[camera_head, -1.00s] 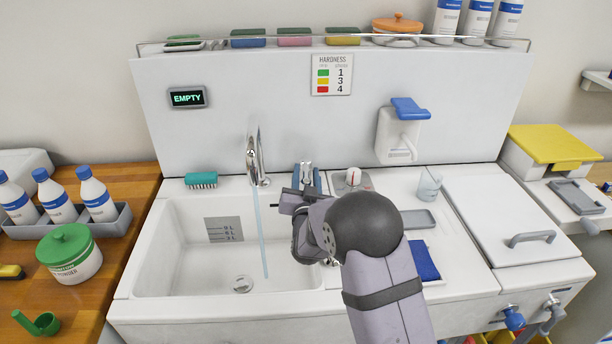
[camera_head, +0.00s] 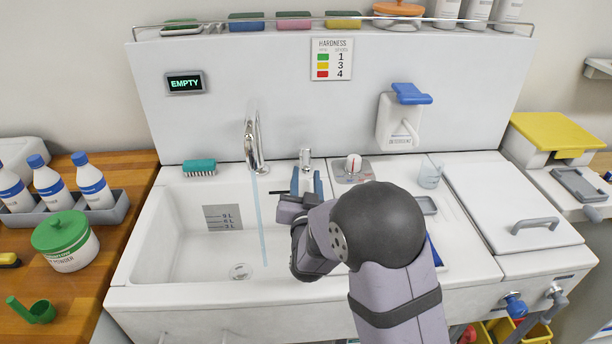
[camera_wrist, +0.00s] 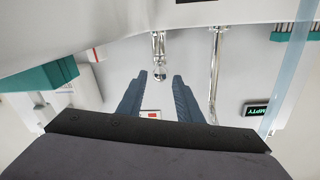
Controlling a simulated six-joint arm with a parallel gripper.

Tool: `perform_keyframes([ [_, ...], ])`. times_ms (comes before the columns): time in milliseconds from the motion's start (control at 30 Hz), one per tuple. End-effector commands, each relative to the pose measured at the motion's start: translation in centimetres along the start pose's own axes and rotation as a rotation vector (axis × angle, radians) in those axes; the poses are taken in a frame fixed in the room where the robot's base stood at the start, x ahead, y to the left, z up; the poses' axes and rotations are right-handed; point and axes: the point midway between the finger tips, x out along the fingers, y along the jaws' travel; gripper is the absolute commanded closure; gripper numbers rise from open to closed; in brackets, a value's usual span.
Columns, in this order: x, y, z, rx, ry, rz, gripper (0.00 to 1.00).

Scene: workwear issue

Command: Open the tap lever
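The chrome tap lever (camera_head: 305,158) stands on the back ledge of the sink, right of the chrome spout (camera_head: 253,146). A thin blue stream of water (camera_head: 260,215) falls from the spout into the white basin. My gripper (camera_head: 307,178) is open and empty just in front of the lever. In the wrist view the blue fingers of my gripper (camera_wrist: 160,76) are spread, and the lever (camera_wrist: 158,56) shows between and beyond their tips. No contact is visible. My arm hides part of the ledge and the basin's right side.
A small display (camera_head: 185,82) reads EMPTY. A dial (camera_head: 353,166) sits close right of the lever, and a teal brush (camera_head: 199,168) lies left of the spout. A blue-topped dispenser (camera_head: 400,118) hangs on the back panel. The basin (camera_head: 170,250) is open at left.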

Motion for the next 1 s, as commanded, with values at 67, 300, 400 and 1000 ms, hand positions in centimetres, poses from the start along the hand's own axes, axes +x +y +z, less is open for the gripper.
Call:
perform_keyframes([
  [67,-0.1,0.0,0.0,0.000,0.000,0.000,0.68],
  [300,0.0,-0.1,-0.2,-0.001,0.004,0.000,0.89],
  [400,0.3,-0.5,-1.1,-0.010,0.029,0.002,1.00],
  [1000,-2.1,-6.1,-2.0,-0.802,0.000,0.137,1.00],
])
